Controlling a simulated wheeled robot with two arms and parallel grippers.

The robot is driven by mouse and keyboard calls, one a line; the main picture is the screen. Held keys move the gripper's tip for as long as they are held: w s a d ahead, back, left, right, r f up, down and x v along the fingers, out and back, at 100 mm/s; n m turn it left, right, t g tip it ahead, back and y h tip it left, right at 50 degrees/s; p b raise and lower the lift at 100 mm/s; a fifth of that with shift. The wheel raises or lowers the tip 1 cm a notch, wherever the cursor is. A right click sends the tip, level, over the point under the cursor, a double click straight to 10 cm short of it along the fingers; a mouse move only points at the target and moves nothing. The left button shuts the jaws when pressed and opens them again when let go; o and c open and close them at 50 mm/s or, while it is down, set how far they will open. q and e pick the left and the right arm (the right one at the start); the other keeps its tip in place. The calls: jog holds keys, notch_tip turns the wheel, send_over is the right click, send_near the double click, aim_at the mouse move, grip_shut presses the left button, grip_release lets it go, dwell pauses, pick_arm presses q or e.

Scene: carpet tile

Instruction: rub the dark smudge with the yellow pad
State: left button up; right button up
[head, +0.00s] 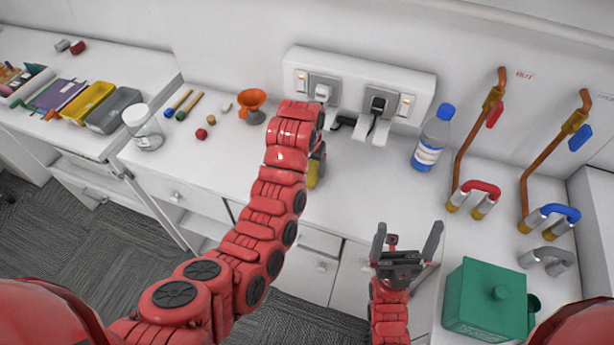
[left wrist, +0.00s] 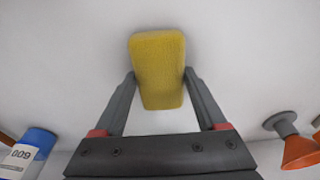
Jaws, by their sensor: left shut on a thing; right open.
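The yellow pad (left wrist: 158,70) is held between the two fingers of my left gripper (left wrist: 160,76) in the left wrist view, over a plain white surface. In the head view a sliver of the pad (head: 312,174) shows beside the red left arm, at the middle of the white counter. I cannot tell whether the pad touches the counter. The dark smudge is not visible in either view; the arm or the pad may hide it. My right gripper (head: 407,243) is open and empty above the counter's front edge.
A clear bottle with a blue cap (head: 433,138) stands right of the pad. An orange funnel (head: 252,104) stands left. Behind is a socket panel (head: 358,86) with plugs. Pipes with taps (head: 480,194) and a green box (head: 486,298) are on the right.

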pick_arm(q)
jog(key=shift+w+d+f+b, duration=0.1)
jog(key=shift+w+d+b, duration=0.15)
jog(key=shift+w+b, duration=0.6)
jog(key=shift+w+d+b, duration=0.25)
jog(key=shift+w+b, duration=0.6)
jog(key=shift+r, duration=0.3)
jog(key=shift+r, duration=0.1)
notch_tip(320, 180, up, 2)
jog(key=shift+w+d+r, duration=0.1)
jog(key=shift+w, duration=0.05)
notch_tip(320, 180, up, 3)
jog(key=shift+f+p, duration=0.15)
jog(key=shift+p, duration=0.15)
jog(key=shift+r, duration=0.4)
